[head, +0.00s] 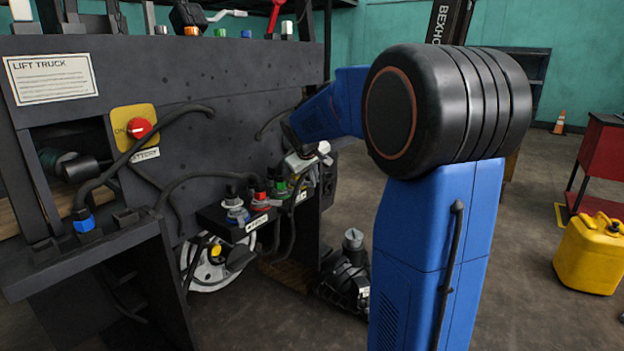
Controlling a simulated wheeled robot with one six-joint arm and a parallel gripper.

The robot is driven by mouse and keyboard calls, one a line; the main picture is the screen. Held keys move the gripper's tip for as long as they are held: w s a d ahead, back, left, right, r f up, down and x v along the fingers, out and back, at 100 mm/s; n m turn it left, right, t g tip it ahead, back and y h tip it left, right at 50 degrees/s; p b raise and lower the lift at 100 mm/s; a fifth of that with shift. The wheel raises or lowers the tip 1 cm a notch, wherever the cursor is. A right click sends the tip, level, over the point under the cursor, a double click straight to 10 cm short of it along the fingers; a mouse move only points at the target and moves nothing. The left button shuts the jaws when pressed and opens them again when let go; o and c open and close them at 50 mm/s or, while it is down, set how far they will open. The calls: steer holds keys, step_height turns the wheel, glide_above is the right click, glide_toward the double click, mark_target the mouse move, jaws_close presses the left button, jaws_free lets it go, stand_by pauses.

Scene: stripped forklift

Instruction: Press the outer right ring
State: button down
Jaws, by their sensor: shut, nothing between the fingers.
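A row of connectors with coloured rings stands on a small dark labelled shelf low on the truck's side. I see a blue-grey ring (237,214) at the left, a red one (263,201) beside it, and a green one (280,188) further right. My gripper (303,178) is shut and empty, pointing down over the right end of this row. It hides most of what stands at that end, so the outer right ring cannot be made out clearly. I cannot tell whether the gripper touches anything there.
The dark truck panel (230,75) rises behind the row. Black cables loop around the shelf. A yellow plate with a red knob (140,128) is at the left. A dark part (347,275) lies on the floor below. A yellow can (590,253) stands at the right.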

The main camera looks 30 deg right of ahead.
stand_by(0.4)
steer(key=shift+w+a, duration=0.55)
